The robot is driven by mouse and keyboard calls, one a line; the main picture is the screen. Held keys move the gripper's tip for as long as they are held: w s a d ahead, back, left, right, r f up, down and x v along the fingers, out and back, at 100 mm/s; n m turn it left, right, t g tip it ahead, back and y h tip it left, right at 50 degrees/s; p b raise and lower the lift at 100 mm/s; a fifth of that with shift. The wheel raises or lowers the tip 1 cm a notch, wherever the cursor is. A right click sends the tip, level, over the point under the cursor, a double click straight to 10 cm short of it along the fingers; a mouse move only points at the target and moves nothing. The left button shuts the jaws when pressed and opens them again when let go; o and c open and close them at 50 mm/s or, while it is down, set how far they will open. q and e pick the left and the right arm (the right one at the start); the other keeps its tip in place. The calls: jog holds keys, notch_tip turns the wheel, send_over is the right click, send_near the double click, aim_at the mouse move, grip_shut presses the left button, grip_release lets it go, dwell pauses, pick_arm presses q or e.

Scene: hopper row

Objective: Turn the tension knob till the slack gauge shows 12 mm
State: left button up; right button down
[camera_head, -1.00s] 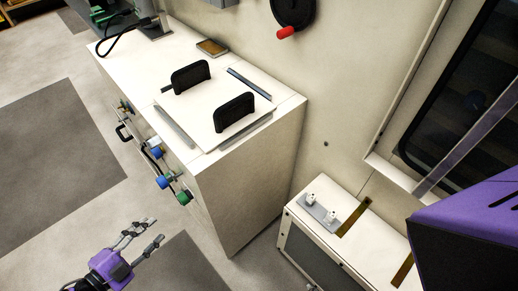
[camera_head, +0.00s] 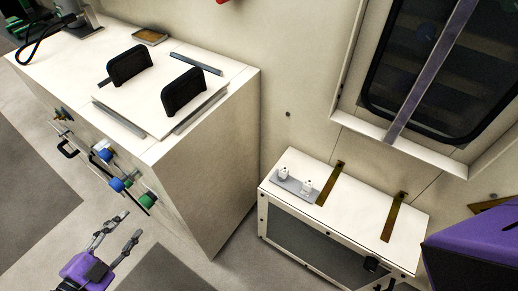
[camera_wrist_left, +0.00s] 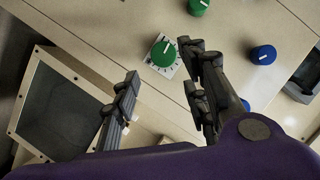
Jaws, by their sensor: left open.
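Knobs sit on the side of the white cabinet: a green knob (camera_head: 147,199), a blue knob (camera_head: 116,184) and another blue knob (camera_head: 104,153). In the left wrist view, a green knob (camera_wrist_left: 164,51) with a white pointer line sits on a white marked plate. A second green knob (camera_wrist_left: 198,6) and a blue knob (camera_wrist_left: 263,55) are farther off. I cannot tell which one is the tension knob. No slack gauge can be made out. My left gripper (camera_head: 131,224) is open and empty, below the knobs and apart from them. My right gripper is not in view.
The white cabinet top (camera_head: 70,55) carries a plate with two black handles (camera_head: 129,65). A low white box (camera_head: 365,200) with a grey panel stands to the right, under a dark window (camera_head: 430,70). Open floor (camera_head: 30,175) lies left of the cabinet.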

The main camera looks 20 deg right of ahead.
aim_at(145, 207)
pick_arm(q)
jog(key=x, duration=0.7)
jog(key=shift+w+d, duration=0.15)
jog(key=shift+c, duration=0.3)
jog(key=shift+f, duration=0.1)
jog(key=c, duration=1)
jog(key=shift+o, duration=0.2)
